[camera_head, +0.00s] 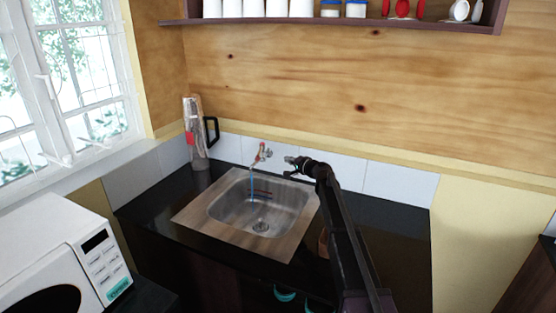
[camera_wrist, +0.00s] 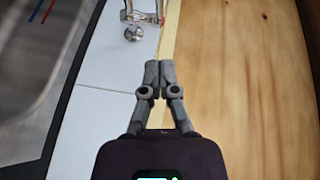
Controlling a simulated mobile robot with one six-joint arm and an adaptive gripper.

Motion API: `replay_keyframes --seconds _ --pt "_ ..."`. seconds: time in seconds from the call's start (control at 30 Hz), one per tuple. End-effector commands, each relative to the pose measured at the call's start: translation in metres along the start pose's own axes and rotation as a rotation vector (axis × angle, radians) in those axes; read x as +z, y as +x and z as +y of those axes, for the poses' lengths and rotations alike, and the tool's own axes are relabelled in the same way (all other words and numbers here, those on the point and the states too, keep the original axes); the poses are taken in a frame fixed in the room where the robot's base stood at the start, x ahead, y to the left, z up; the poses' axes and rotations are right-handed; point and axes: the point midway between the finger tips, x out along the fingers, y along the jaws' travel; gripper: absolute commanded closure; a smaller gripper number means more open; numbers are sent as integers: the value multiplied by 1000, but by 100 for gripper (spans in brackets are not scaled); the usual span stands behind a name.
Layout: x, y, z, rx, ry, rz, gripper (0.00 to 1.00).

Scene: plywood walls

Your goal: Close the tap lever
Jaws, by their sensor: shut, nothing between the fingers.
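The tap (camera_head: 262,154) is mounted on the white tiles behind the sink, with a reddish part at its top. A blue stream of water (camera_head: 252,186) runs down from its spout toward the basin. The tap also shows at the top of the wrist view (camera_wrist: 138,22), partly cut off by the frame edge, with a red bit at its right. My gripper (camera_head: 290,162) is just right of the tap in the head view, apart from it. In the wrist view my gripper (camera_wrist: 153,70) is shut and empty, its fingertips together below the tap.
The steel sink (camera_head: 190,213) is set in a black counter (camera_head: 140,205). A clear container with a black handle (camera_head: 197,140) stands at the back left corner. A white microwave (camera_head: 50,250) is at the front left. A shelf (camera_head: 340,23) with cups runs above.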

Motion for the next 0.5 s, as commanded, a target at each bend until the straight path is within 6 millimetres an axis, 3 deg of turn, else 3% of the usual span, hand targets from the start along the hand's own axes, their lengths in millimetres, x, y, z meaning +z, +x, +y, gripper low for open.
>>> replay_keyframes --seconds 0.27,0.5 --pt "1 29 0 0 0 -3 100" --pt "1 66 0 -1 -1 -3 100"
